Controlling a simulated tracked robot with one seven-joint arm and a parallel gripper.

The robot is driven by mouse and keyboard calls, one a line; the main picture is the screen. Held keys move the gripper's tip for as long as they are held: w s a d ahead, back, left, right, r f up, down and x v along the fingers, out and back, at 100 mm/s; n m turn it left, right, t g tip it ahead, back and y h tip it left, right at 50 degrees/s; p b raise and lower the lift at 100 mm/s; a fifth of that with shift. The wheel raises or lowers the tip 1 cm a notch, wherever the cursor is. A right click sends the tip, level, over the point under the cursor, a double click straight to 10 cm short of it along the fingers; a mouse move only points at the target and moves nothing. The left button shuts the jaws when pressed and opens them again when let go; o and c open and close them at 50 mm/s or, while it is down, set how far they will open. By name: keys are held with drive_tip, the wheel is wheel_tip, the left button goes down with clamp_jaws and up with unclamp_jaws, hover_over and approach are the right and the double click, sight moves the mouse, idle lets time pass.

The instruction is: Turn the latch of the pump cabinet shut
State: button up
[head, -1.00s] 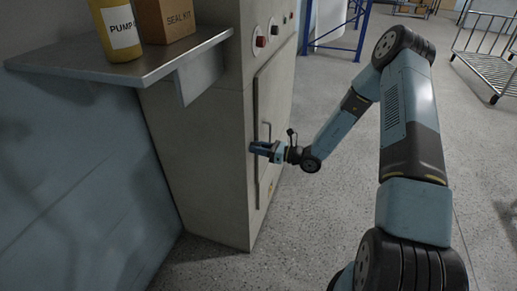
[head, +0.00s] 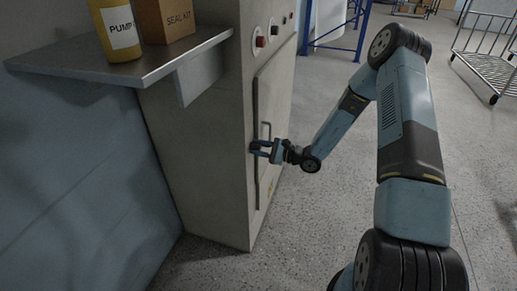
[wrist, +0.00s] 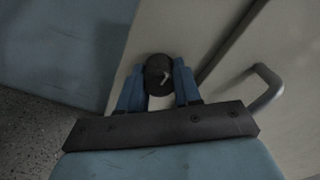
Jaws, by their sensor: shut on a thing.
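The pump cabinet (head: 199,150) is a tall beige-grey box with a door (head: 276,95) on its right-hand face in the head view. The latch (wrist: 157,70) is a dark round knob with a small pale mark, beside the door gap in the wrist view. My gripper (head: 256,148) is at the door's near edge. In the wrist view its two blue fingers (wrist: 158,86) are closed on the latch, one on each side. The fingers hide the latch in the head view.
A grey bar handle (wrist: 268,90) stands out from the door just right of my gripper. A metal shelf (head: 150,72) on the left holds a yellow pump container (head: 119,30) and a seal kit box (head: 166,20). A wire trolley (head: 488,68) stands far right on open floor.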

drive_tip(key=shift+d+f+n, duration=0.15)
drive_tip(key=shift+f+n, duration=0.05)
drive_tip(key=shift+n, duration=0.1)
idle(0.4)
drive_tip(key=o, duration=1)
drive_tip(key=shift+r, duration=0.1)
drive_tip(key=shift+o, duration=0.2)
drive_tip(key=v, duration=1.3)
drive_tip(key=shift+d, duration=0.35)
drive_tip(key=shift+s+r, duration=0.1)
